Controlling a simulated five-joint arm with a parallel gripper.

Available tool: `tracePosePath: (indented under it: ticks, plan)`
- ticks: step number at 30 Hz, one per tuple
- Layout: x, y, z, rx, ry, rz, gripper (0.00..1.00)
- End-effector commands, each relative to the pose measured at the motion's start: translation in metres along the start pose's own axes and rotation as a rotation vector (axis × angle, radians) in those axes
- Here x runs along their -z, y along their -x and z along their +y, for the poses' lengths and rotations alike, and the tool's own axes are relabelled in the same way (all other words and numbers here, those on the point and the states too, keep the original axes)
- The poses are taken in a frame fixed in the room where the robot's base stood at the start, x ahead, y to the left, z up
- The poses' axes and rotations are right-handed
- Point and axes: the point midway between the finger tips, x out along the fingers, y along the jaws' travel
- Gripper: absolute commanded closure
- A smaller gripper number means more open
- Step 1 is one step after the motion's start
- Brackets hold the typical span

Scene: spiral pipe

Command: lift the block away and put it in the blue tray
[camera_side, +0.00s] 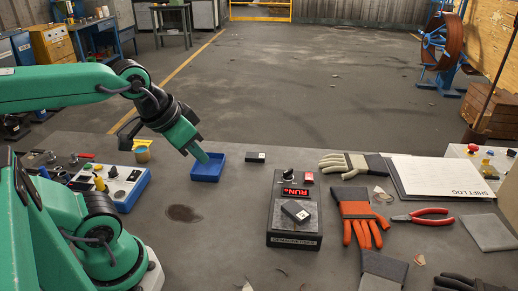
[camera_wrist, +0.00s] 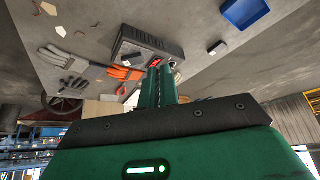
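A dark block (camera_side: 297,211) with a lighter top lies tilted on top of a dark box with a red RUN display (camera_side: 293,240) in the side view. The box also shows in the wrist view (camera_wrist: 165,45), upside down. The open blue tray (camera_side: 207,172) stands on the bench to the left and farther back; it also shows at the top right of the wrist view (camera_wrist: 245,12). My gripper (camera_side: 204,158) hangs over the tray's left part, well away from the box. Its two green fingers (camera_wrist: 159,88) are close together with nothing seen between them.
A small black block (camera_side: 255,157) lies right of the tray. Gloves (camera_side: 355,215), pliers (camera_side: 422,216) and a clipboard (camera_side: 440,178) fill the right side. A blue-and-white control unit (camera_side: 122,184) stands left. Bench between tray and box is clear.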

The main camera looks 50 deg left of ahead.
Motion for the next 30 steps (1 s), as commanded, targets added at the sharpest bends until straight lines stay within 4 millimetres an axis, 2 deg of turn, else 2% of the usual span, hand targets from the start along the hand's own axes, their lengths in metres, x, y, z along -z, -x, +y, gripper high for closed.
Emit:
tracePosePath:
  ticks: [1, 12, 13, 23, 30]
  plan:
    - [0.000, 0.000, 0.000, 0.000, 0.000, 0.000, 0.86]
    - [0.000, 0.000, 0.000, 0.000, 0.000, 0.000, 0.14]
    - [0.000, 0.000, 0.000, 0.000, 0.000, 0.000, 0.11]
    - [0.001, 0.000, 0.000, -0.001, 0.000, -0.002, 0.11]
    - [0.013, -0.005, 0.004, -0.008, 0.001, -0.036, 0.11]
